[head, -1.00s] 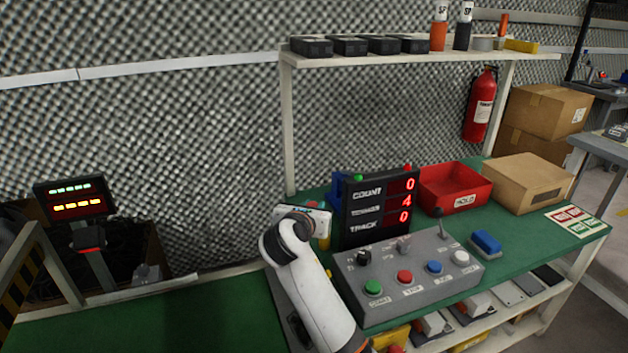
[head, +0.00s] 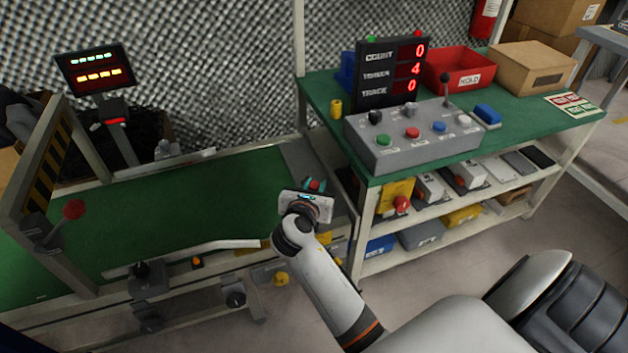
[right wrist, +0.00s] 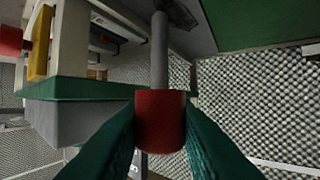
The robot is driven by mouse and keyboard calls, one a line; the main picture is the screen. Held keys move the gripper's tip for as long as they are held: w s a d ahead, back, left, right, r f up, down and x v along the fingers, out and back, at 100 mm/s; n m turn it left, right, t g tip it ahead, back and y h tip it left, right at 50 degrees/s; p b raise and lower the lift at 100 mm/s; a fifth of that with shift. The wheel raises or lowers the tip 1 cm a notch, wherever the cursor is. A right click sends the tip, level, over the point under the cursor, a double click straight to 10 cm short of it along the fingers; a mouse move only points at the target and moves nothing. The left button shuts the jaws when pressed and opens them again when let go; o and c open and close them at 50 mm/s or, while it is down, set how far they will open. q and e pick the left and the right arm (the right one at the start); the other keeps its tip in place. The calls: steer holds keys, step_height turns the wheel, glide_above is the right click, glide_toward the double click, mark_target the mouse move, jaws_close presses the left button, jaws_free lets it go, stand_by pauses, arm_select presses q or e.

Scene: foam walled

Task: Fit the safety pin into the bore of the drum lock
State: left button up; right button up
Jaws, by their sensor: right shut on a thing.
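My right gripper (head: 314,188) is beside the right end of the green conveyor belt (head: 200,200). In the right wrist view its teal fingers (right wrist: 160,128) are shut on the red, cylindrical head of the safety pin (right wrist: 160,118). The pin's grey shaft points away from the fingers, toward a dark fitting (right wrist: 178,14) near the belt. I cannot tell whether the shaft tip touches this fitting or whether it is the drum lock. In the head view only a little red and teal shows past my white wrist. No bore is clearly visible. My left gripper is not in view.
A grey control panel (head: 420,148) with coloured buttons and a counter display (head: 390,72) stand on the green bench to the right. Shelves below hold several boxes. A striped post (head: 50,165) and red-knobbed lever (head: 73,210) stand at the left. The belt is clear.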

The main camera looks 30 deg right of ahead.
steer(key=shift+r+p, duration=0.25)
steer(key=shift+p, duration=0.7)
step_height(320, 180, down, 5)
steer(key=shift+r+b, duration=0.1)
steer(key=shift+b, duration=1.15)
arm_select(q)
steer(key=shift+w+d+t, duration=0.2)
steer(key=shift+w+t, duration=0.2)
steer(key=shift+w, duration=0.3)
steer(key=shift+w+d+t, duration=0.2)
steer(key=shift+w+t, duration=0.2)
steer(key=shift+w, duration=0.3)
arm_select(e)
steer(key=shift+f, duration=0.75)
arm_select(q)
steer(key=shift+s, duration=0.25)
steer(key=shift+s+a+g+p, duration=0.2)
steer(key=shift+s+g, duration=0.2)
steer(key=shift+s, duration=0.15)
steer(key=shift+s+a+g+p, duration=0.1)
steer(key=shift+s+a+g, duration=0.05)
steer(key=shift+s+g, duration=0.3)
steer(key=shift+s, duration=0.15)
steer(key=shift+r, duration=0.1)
